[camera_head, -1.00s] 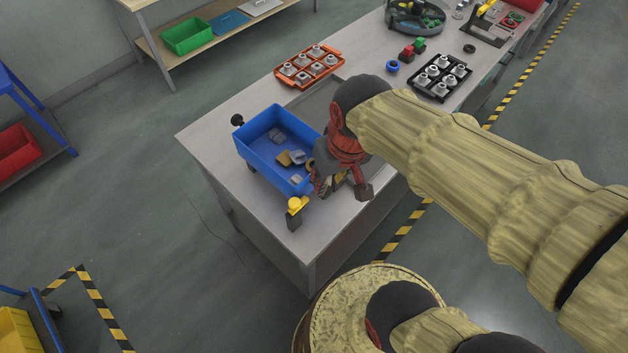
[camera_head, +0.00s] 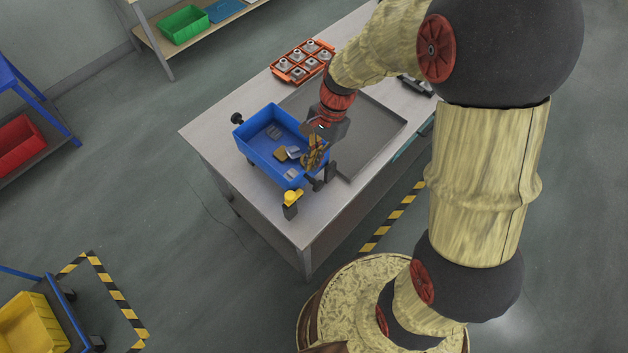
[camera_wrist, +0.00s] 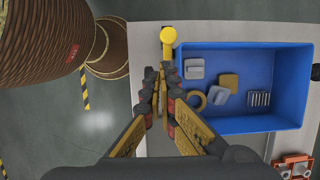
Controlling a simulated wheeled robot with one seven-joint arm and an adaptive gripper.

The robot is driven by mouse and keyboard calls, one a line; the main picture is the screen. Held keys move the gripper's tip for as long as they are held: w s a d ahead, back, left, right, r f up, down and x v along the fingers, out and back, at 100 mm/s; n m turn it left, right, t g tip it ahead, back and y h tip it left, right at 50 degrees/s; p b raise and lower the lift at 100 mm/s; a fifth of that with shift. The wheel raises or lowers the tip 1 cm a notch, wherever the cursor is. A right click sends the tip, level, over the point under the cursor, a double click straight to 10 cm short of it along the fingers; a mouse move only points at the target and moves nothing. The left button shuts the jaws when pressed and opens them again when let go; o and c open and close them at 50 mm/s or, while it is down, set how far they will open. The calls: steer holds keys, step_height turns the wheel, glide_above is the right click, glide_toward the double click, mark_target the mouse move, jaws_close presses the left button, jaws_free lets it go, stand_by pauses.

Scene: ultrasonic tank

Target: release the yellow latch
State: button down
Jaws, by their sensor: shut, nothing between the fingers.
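The yellow latch (camera_head: 293,197) sits on a dark post at the near corner of the blue bin (camera_head: 262,168) on the table. In the wrist view the latch (camera_wrist: 168,36) is a yellow knob with a short bar below it, just left of the bin (camera_wrist: 240,123). My gripper (camera_head: 318,182) hangs beside the bin's near right edge, right of the latch. In the wrist view my gripper (camera_wrist: 165,72) is shut and empty, its fingertips close below the latch. I cannot tell whether they touch it.
Several grey and tan parts (camera_head: 280,154) lie in the bin. A dark knob (camera_head: 236,118) stands at its far left corner. A grey tray (camera_head: 375,140) lies to the right, and an orange tray of fittings (camera_head: 302,62) stands behind. The table's front left corner is bare.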

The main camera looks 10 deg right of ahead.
mark_target(293, 197)
steer(key=shift+w+a+r+m, duration=0.15)
steer(key=shift+w+r+m, duration=0.05)
steer(key=shift+m, duration=0.8)
steer(key=x, duration=1)
steer(key=shift+a, duration=0.1)
steer(key=shift+s+a, duration=0.55)
steer(key=shift+a, duration=0.3)
steer(key=shift+s+a, duration=0.55)
steer(key=shift+a, duration=0.3)
